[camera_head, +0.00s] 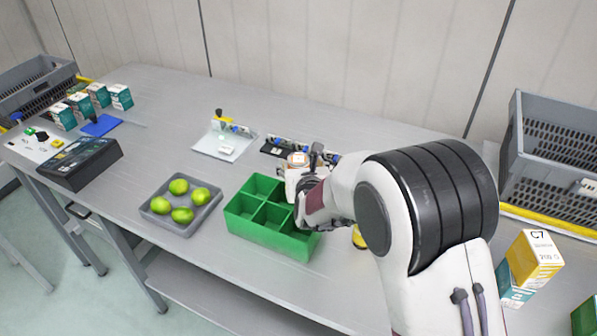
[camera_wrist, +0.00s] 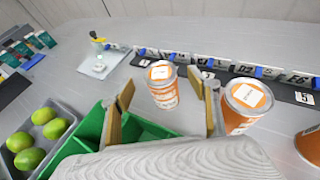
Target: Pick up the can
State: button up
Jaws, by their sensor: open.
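Several orange cans with silver lids and white labels show in the wrist view. One can (camera_wrist: 163,98) stands upright on the table, framed between the fingers of my gripper (camera_wrist: 159,84). The fingers are apart and empty. A second can (camera_wrist: 240,121) stands just right of the right finger, and a third can (camera_wrist: 311,148) is cut by the right edge. In the head view, my gripper (camera_head: 305,172) is beside the right end of the green divided bin, and one can top (camera_head: 297,159) shows by it; my arm hides much there.
The green bin (camera_head: 246,223) is next to a grey tray (camera_head: 160,212) of green fruit. A labelled strip (camera_wrist: 240,75) runs behind the cans. Boxes (camera_head: 535,258) and a grey crate (camera_head: 560,150) are at the right.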

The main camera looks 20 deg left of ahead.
aim_at(299, 159)
jog(key=shift+w+a, duration=0.1)
jog(key=shift+w, duration=0.15)
jog(key=shift+f+x, duration=0.1)
jog(key=shift+x, duration=1.15)
jog(key=shift+f+x, duration=0.15)
jog(key=shift+x, duration=1.1)
jog(key=shift+s, duration=0.1)
jog(key=shift+r, duration=0.1)
jog(key=c, duration=1.5)
